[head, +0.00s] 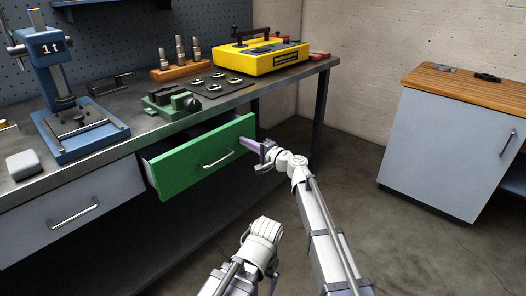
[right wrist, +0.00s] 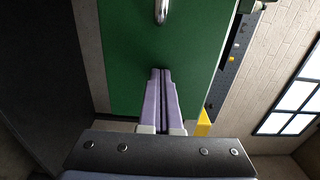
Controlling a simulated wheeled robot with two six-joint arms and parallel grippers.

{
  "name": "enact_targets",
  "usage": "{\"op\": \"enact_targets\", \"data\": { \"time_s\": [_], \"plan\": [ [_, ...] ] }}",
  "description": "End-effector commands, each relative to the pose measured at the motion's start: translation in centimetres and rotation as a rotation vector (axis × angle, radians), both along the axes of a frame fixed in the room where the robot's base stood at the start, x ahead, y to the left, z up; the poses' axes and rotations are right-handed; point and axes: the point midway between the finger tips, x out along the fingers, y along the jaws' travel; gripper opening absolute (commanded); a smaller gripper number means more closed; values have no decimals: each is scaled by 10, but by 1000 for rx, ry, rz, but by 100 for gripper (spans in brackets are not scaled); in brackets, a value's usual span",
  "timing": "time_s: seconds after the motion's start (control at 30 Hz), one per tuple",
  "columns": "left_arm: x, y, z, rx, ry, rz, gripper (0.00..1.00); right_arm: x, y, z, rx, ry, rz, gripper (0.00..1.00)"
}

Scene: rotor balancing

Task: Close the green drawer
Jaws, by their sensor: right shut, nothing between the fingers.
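The green drawer (head: 190,165) stands pulled out from under the workbench, with a metal bar handle (head: 217,159) on its front. My right gripper (head: 243,142) is shut and empty, with its purple fingertips at the right end of the drawer front. In the right wrist view the shut fingers (right wrist: 160,75) point at the green drawer front (right wrist: 155,45), below its handle (right wrist: 160,12) in the picture. Whether they touch it I cannot tell. My left arm shows at the bottom middle of the head view, but its fingers are hidden.
The workbench (head: 120,105) carries a blue press (head: 75,110), a green vise (head: 170,103) and a yellow case (head: 258,60). A grey drawer (head: 75,210) is to the left. A grey cabinet (head: 450,140) stands at the right, with clear floor between.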

Motion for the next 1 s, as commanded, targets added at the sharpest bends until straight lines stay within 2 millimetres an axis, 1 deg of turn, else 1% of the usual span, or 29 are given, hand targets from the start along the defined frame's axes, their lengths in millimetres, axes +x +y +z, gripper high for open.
{"op": "enact_targets", "data": {
  "time_s": [0.03,0.1,0.3,0.4,0.63,1.0],
  "plan": [
    [0,0,0,0,0,0,95,12,12,0,0,0,3,0],
    [0,0,0,0,0,0,95,21,25,0,0,0,2,0],
    [0,0,0,0,0,0,95,41,54,0,0,0,1,0],
    [0,0,0,0,0,0,95,48,63,0,0,0,1,0],
    [0,0,0,0,0,0,95,56,76,0,0,0,0,0],
    [0,0,0,0,0,0,95,59,80,1,3,0,-1,0]
  ]
}}
